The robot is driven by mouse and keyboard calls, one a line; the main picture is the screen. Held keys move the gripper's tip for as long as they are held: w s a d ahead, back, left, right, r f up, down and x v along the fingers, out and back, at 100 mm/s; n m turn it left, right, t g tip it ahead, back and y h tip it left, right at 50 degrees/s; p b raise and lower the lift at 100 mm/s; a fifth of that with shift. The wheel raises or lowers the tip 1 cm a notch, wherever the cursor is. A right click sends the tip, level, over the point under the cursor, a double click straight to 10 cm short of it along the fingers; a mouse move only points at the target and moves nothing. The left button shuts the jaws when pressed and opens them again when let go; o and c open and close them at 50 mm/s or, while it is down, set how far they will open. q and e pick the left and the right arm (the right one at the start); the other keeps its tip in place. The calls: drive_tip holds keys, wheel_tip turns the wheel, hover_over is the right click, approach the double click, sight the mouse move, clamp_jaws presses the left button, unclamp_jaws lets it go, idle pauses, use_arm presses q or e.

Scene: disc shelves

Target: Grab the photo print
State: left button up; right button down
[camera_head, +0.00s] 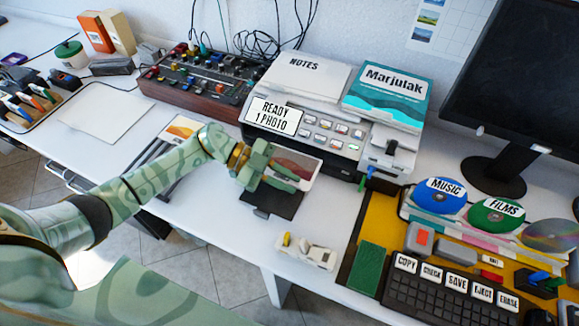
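A photo print (303,166) with dark red and pale tones lies at the front of the white printer (330,145), over its dark output tray (277,204). My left gripper (297,184) is over the print and tray and hides part of them. Its two fingers point right with a narrow gap between them, and nothing clearly shows in the gap. Whether they touch the print I cannot tell. The printer's label reads "READY 1 PHOTO". My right gripper is not in view.
A control panel (200,82) with cables stands behind my arm. A keyboard (450,290), discs (440,195) and a monitor (520,75) fill the right.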

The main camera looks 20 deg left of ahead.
use_arm(q)
drive_tip(key=shift+x, duration=1.05)
clamp_jaws()
